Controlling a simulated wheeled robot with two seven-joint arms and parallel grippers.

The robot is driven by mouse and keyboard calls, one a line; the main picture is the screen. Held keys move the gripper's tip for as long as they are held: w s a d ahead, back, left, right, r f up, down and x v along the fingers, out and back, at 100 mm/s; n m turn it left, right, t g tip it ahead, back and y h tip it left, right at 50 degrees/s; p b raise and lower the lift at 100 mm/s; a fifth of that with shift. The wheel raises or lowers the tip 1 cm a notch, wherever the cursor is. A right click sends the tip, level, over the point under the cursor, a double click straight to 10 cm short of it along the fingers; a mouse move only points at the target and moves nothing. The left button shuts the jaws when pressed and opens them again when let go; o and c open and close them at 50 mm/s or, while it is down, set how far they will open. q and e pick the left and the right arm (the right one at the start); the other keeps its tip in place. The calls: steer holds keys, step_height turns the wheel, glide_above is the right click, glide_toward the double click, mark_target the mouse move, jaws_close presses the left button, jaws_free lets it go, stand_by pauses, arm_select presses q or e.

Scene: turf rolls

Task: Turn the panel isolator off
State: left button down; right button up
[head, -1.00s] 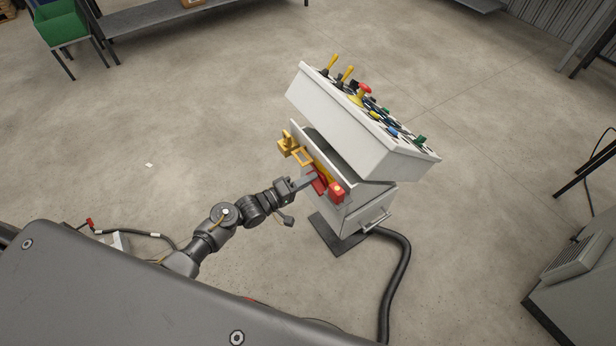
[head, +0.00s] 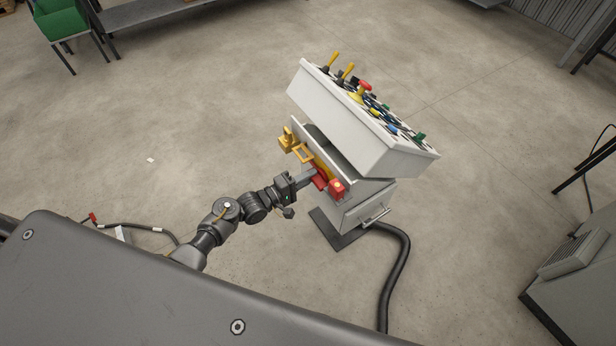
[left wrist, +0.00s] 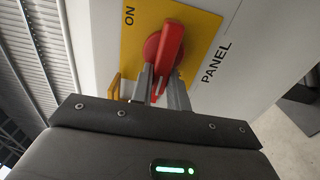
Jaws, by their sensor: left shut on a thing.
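The panel isolator is a red rotary handle (left wrist: 168,52) on a yellow plate (left wrist: 198,32) in the left wrist view. The plate reads ON at its left, and PANEL is printed on the white face beside it. The handle tilts slightly in that view. My left gripper (left wrist: 160,88) is shut on the lower end of the handle. In the head view my left gripper (head: 312,178) reaches the front of the white control console (head: 335,122), and the red handle (head: 321,180) is partly hidden by it. My right gripper is not in view.
Levers and buttons cover the console top. A black hose (head: 396,275) runs from the base over the floor. Open floor lies to the left.

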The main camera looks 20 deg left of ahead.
arm_select(q)
steer(key=c, duration=1.4)
jaws_free()
steer(key=shift+o, duration=0.2)
steer(key=b+v, duration=0.1)
steer(key=v, duration=1)
steer(key=shift+b, duration=0.35)
